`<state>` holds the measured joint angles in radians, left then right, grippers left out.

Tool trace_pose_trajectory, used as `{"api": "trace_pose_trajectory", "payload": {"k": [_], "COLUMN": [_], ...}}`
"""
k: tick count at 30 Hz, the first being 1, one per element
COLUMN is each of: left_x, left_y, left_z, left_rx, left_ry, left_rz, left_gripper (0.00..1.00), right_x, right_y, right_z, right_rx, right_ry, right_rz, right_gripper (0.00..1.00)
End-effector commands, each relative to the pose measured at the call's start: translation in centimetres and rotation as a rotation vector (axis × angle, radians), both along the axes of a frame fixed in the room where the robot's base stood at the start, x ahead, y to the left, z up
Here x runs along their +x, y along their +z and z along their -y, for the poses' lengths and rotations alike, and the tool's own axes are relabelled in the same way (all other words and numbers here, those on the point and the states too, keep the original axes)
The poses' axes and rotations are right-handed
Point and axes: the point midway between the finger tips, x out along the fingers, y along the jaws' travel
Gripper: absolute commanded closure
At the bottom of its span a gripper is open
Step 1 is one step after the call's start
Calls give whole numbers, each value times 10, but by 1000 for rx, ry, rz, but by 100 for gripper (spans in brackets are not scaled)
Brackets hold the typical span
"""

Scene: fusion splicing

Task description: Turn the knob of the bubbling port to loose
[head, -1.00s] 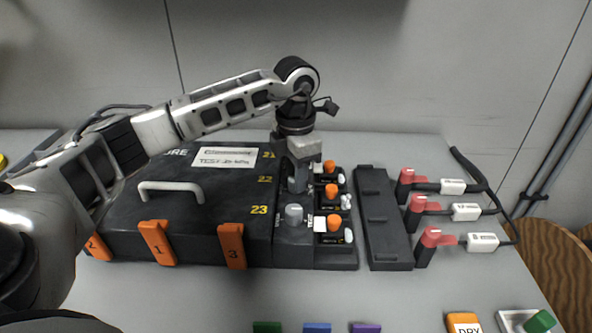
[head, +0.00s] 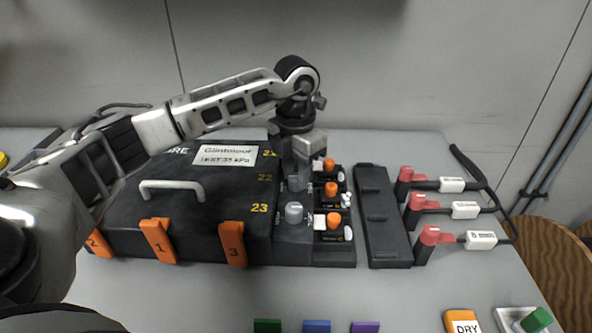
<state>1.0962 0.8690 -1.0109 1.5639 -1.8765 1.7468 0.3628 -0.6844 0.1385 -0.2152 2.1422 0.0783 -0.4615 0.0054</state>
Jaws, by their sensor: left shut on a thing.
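A dark case (head: 215,215) with rows marked 21, 22 and 23 carries a column of grey knobs along its right side. The grey knob (head: 294,212) beside row 23 is in plain view and free. My left gripper (head: 298,181) points down over this column, near row 22. It is shut on a grey knob there, which its fingers mostly hide. Which knob belongs to the bubbling port cannot be read. Orange knobs (head: 331,189) stand just right of the grey column. My right gripper is not in view.
A black slotted bar (head: 382,220) lies right of the knobs. Red clips (head: 428,236) with cabled white tags are farther right. Orange latches (head: 157,240) and a pale handle (head: 172,188) are on the case.

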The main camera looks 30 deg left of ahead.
Motion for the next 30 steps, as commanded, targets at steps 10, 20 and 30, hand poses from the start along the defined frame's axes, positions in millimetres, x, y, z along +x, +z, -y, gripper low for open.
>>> {"api": "trace_pose_trajectory", "payload": {"k": [10,20,30], "left_x": [0,1,1], "left_y": [1,19,99], "left_z": [-1,0,0], "left_rx": [1,-1,-1], "left_ry": [1,0,2], "left_rz": [1,4,7], "left_gripper": [50,50,50], "right_x": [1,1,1], "right_y": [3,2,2], "right_z": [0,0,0], "right_rx": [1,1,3], "right_ry": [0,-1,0], "right_rz": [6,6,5], "right_gripper": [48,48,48]}}
